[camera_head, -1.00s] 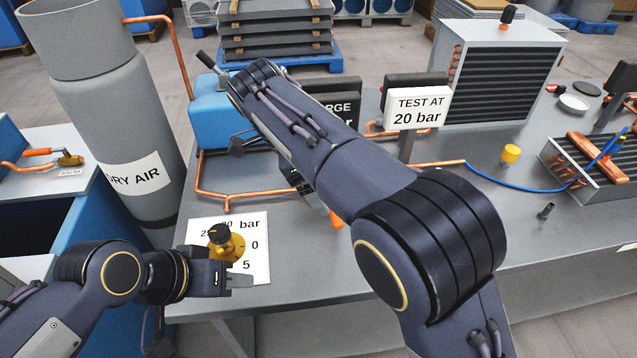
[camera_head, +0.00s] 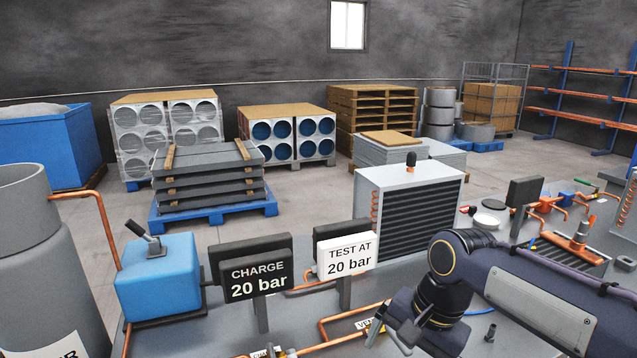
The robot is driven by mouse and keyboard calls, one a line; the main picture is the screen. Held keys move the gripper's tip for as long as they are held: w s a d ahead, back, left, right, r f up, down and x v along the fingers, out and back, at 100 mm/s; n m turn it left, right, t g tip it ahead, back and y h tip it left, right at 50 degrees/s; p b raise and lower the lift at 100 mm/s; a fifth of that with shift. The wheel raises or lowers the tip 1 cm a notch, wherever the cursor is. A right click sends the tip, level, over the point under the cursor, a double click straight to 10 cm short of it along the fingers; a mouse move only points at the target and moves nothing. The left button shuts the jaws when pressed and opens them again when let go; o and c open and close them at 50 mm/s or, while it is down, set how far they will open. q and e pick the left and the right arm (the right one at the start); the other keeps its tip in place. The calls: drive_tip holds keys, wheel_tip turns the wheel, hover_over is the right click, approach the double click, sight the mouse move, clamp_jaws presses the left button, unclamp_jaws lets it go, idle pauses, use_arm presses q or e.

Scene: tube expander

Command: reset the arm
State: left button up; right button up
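My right arm comes in from the lower right in the head view and reaches over the grey bench (camera_head: 300,335). Its gripper (camera_head: 411,328) points down and toward the front, low in the picture, just right of the "TEST AT 20 bar" sign (camera_head: 348,257). The fingers are dark and partly hidden, so I cannot tell whether they are open or shut. I see no object clearly held. My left arm and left gripper are out of view.
A blue box with a lever (camera_head: 158,278) and a "CHARGE 20 bar" sign (camera_head: 258,280) stand left on the bench. A finned coil unit (camera_head: 415,215) stands behind my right arm. Copper pipes (camera_head: 335,322) run along the bench. A grey cylinder (camera_head: 40,270) stands at far left.

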drive_tip(key=s+d+f+n+t, duration=0.2)
drive_tip(key=s+d+n, duration=0.1)
drive_tip(key=s, duration=0.5)
drive_tip(key=s+d+f+n+t+y+p, duration=0.1)
drive_tip(key=s+d+f+n+t, duration=0.2)
drive_tip(key=s, duration=0.5)
drive_tip(key=shift+d+f, duration=0.25)
drive_tip(key=shift+d, duration=0.3)
